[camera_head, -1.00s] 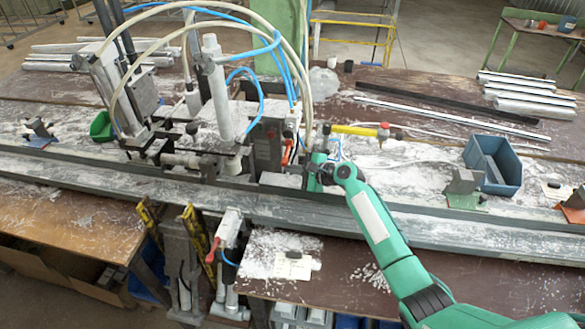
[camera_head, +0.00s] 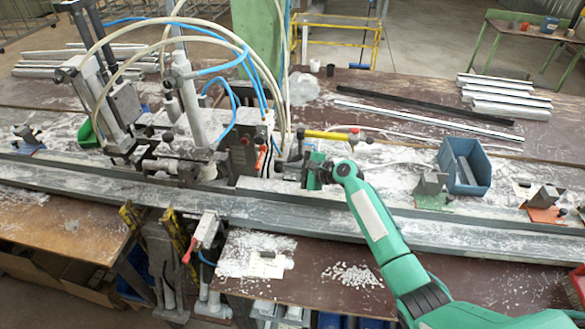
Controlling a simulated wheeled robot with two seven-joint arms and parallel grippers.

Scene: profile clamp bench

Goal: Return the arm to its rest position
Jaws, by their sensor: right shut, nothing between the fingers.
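My right arm comes in green from the lower right. Its right gripper (camera_head: 284,170) is at the arm's end, above the bench rail (camera_head: 300,205) and just right of the clamp machine (camera_head: 205,130). The gripper is small in the picture, and its fingers point left toward the machine's control block (camera_head: 247,152). It is shut and holds nothing. Whether it touches the block cannot be told. My left gripper is not in view.
A blue bin (camera_head: 466,170) stands right of the arm, near small clamp blocks on green (camera_head: 434,203) and orange (camera_head: 547,214) bases. A yellow-handled tool (camera_head: 325,135) lies behind the gripper. Metal profiles (camera_head: 505,95) lie at the back right. Hoses arch over the machine.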

